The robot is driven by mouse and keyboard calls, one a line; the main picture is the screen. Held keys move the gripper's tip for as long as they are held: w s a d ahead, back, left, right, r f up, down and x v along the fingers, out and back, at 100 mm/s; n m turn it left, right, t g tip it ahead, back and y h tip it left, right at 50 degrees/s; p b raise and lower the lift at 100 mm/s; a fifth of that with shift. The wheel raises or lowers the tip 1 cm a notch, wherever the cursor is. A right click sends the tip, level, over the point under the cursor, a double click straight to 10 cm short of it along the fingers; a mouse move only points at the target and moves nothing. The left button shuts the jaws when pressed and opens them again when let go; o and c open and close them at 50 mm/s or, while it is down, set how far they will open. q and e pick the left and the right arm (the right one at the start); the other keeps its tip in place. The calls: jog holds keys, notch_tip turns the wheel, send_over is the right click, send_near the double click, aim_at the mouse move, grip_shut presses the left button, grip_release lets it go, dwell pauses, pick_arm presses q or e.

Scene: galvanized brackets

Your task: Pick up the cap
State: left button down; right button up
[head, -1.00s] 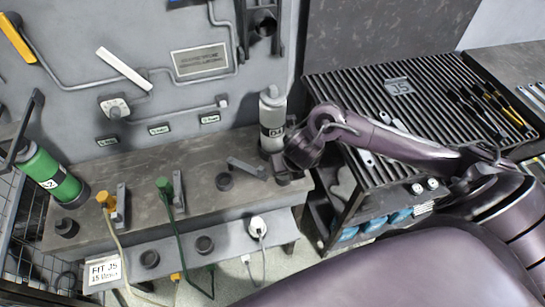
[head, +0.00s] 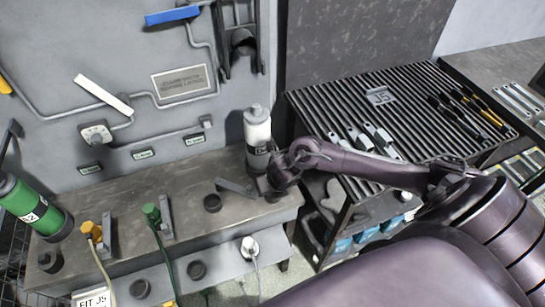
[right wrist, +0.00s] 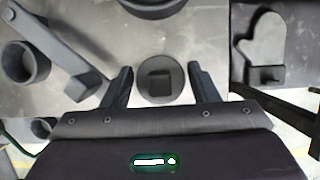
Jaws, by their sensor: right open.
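A round dark cap (right wrist: 160,80) with a square knob on top sits on the grey bench top in the right wrist view. My right gripper (right wrist: 160,85) is open, with one finger on each side of the cap and a gap on both sides. In the head view my right gripper (head: 270,192) is low over the bench's right end, just in front of a white and grey bottle (head: 257,138). The cap is hidden behind the gripper there. My left gripper is in neither view now.
The bench's right edge is close by. A ribbed rack (head: 340,105) with metal brackets is to the right.

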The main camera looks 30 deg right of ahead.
jog(key=c, duration=0.6)
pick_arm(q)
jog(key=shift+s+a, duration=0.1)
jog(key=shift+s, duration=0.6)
pick_arm(e)
jog(key=shift+r, duration=0.1)
